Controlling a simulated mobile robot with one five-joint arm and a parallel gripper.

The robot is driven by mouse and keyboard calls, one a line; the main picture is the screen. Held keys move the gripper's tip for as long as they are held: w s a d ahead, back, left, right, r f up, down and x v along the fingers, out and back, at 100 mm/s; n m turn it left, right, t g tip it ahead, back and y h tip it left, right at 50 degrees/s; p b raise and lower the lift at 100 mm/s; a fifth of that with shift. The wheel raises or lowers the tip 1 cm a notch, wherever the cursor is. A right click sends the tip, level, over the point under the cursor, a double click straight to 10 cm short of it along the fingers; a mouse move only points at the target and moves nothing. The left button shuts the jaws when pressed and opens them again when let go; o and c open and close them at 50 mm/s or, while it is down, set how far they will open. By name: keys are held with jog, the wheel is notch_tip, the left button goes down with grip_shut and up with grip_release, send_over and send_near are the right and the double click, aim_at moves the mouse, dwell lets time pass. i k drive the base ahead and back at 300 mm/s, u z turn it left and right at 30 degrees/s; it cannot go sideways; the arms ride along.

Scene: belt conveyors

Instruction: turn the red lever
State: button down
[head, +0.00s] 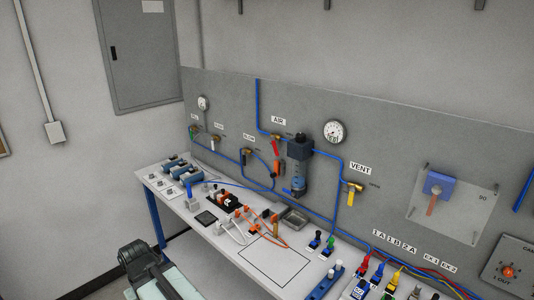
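The red lever (275,147) sits on a brass valve on the grey wall panel, just below the AIR label (278,120). It slants down from the valve, its lower end a little to the right. Blue tubing (258,105) comes down to this valve from above. A dark filter unit (300,147) is mounted just right of the lever.
A yellow lever (351,198) hangs below the VENT label (360,168). A round gauge (333,132) is above it. A blue box with an orange handle (431,205) is at right.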

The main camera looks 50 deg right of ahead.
aim_at(272, 138)
jog(key=i, duration=0.85)
